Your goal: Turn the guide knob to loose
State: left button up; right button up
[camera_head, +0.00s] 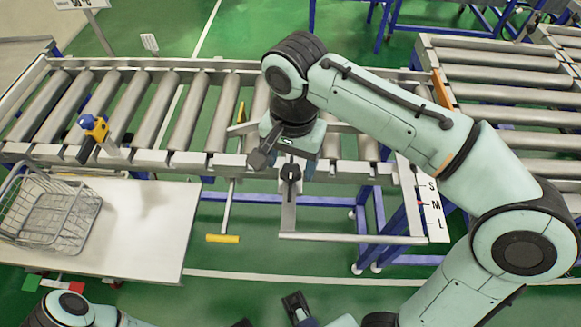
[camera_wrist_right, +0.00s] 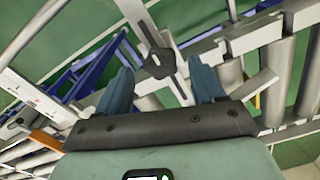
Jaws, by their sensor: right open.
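The guide knob (camera_head: 290,173) is a dark lobed knob on a grey slotted bracket at the conveyor's front edge. In the right wrist view the knob (camera_wrist_right: 160,63) appears between my two spread fingertips, with clear space on both sides. My right gripper (camera_head: 277,160) is open and empty, just above and behind the knob in the head view; its dark fingers (camera_wrist_right: 163,80) show in the wrist view. I cannot tell the depth between fingertips and knob. Dark parts that may be my left gripper (camera_head: 297,308) show at the bottom edge; their jaw state is unclear.
A roller conveyor (camera_head: 150,157) runs behind the knob. A grey guide bar (camera_head: 350,238) extends below it, near an S-M-L scale plate (camera_head: 435,208). A yellow-handled lever (camera_head: 222,238) hangs left. A wire basket (camera_head: 50,232) stands on a white table (camera_head: 150,230). A yellow-blue device (camera_head: 95,126) stands farther left.

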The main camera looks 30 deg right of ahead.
jog(key=shift+f, duration=1)
jog(key=c, duration=1.1)
jog(key=shift+o, duration=0.2)
